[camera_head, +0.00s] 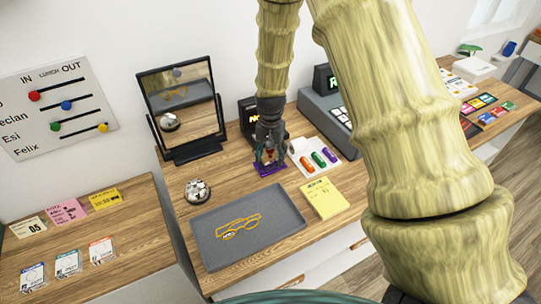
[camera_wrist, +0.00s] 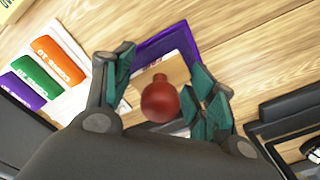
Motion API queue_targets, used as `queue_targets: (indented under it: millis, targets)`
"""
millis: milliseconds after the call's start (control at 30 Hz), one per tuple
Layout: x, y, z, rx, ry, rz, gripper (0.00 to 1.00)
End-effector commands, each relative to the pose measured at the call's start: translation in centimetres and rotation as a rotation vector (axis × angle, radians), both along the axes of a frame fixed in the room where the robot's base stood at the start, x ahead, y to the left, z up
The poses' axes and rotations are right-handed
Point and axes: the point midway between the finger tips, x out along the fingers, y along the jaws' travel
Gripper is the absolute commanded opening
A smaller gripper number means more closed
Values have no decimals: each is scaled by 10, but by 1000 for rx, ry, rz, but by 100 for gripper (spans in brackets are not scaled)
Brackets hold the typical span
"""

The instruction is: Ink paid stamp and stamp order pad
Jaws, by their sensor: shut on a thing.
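The stamp has a round red knob (camera_wrist: 160,102) and a tan wooden base (camera_wrist: 174,68). My gripper (camera_head: 268,158) is shut on the stamp, with fingers on both sides of it in the wrist view (camera_wrist: 163,82). The stamp is over the purple ink pad (camera_head: 271,168), which also shows beyond the base in the wrist view (camera_wrist: 162,42). I cannot tell whether its face touches the ink; the underside is hidden. The yellow order pad (camera_head: 325,199) lies on the wooden counter, to the right of and nearer than the ink pad.
A white holder with orange, green and purple rolls (camera_head: 319,160) stands just right of the ink pad. A grey tray with glasses (camera_head: 280,210) lies in front. A silver bell (camera_head: 197,191) and a mirror (camera_head: 185,108) stand left. A grey register (camera_head: 325,112) stands behind.

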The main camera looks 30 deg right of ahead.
Motion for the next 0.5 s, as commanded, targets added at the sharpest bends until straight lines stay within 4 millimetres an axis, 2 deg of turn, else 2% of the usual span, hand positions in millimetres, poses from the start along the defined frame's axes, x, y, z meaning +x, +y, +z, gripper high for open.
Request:
queue_targets:
  millis: [500]
  targets:
    - [1,0,35,-1,-2,0,41]
